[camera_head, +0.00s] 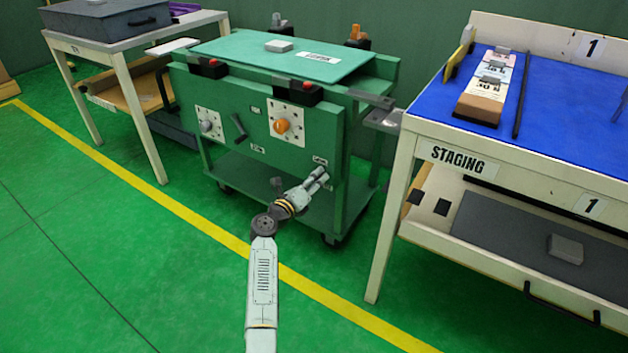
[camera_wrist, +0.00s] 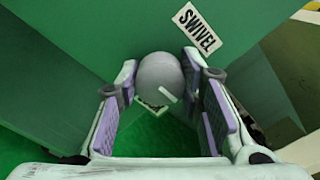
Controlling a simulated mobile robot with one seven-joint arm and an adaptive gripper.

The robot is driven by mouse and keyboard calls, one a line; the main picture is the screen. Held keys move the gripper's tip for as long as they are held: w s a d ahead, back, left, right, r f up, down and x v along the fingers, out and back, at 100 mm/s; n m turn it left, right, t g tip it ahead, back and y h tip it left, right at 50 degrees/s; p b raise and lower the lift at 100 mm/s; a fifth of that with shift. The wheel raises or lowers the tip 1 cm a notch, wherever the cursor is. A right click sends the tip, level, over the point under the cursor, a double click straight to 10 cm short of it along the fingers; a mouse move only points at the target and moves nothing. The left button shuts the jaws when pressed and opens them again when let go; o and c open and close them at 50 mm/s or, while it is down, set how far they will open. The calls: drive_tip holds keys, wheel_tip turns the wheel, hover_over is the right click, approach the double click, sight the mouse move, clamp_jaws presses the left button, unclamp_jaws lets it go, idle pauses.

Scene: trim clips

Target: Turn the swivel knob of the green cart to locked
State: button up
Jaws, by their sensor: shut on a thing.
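The green cart (camera_head: 300,150) stands in the middle of the head view, with its front panel facing me. The swivel knob (camera_wrist: 158,78) is a round grey knob with a pale pointer mark, next to a tilted white "SWIVEL" label (camera_wrist: 197,27). My gripper (camera_head: 322,174) is at the lower right of the cart's front panel, just below a small white label. In the wrist view my gripper's fingers (camera_wrist: 160,66) stand on both sides of the knob, shut on it. In the head view the knob is hidden behind my gripper.
The panel also carries an orange knob (camera_head: 282,126), a grey knob (camera_head: 206,126) and a dark lever (camera_head: 239,128). The staging table (camera_head: 400,170) stands close on the right, a grey-topped table (camera_head: 130,38) on the left. The green floor in front is clear.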

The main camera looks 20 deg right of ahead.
sight(320, 146)
drive_tip(key=o, duration=1.2)
wheel_tip(320, 146, up, 10)
idle(0.4)
